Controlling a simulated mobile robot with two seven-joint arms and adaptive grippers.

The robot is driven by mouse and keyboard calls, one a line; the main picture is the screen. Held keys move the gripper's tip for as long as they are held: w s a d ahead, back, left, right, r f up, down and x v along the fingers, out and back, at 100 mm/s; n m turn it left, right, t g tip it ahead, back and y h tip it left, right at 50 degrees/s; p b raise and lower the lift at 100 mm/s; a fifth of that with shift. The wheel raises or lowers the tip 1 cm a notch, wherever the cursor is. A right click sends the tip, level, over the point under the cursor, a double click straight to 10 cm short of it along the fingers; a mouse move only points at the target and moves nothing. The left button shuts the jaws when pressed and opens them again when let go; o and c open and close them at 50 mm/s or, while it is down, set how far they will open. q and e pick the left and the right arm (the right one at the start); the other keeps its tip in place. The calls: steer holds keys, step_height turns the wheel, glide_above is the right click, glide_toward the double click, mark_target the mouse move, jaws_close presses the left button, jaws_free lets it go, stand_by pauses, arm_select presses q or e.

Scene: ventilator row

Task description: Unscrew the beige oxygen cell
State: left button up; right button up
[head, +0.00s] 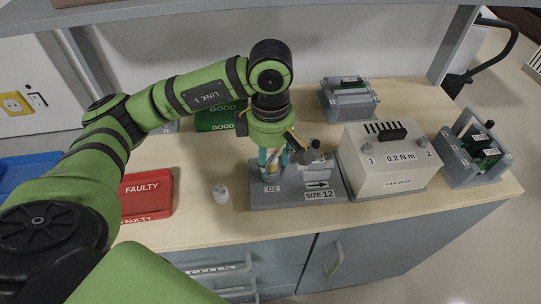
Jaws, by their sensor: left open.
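A grey block marked O2 and SIZE 12 (318,188) sits near the bench's front edge. A small beige part, which looks like the oxygen cell (271,171), shows at the left end of this block, just above the O2 label. My left gripper (272,163) points down over that end. Its teal fingers are open, one on each side of the beige part. I cannot tell whether they touch it. The wrist and fingers hide part of the cell. My right gripper is not in view.
Further left is a red FAULTY tray (146,194); a green GOOD tray (215,119) is behind. A 0.2 N m fan box (390,165) stands close on the right, with grey fixtures (349,98) beyond.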

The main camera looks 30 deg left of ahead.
arm_select(q)
steer(key=shift+f+m+b, duration=0.15)
steer(key=shift+m+b, duration=0.45)
steer(key=shift+b, duration=0.05)
steer(key=shift+m+b, duration=1.65)
steer(key=shift+m, duration=0.25)
steer(key=shift+m+b, duration=1.05)
steer(key=shift+m, duration=0.95)
steer(key=shift+b, duration=0.35)
jaws_close()
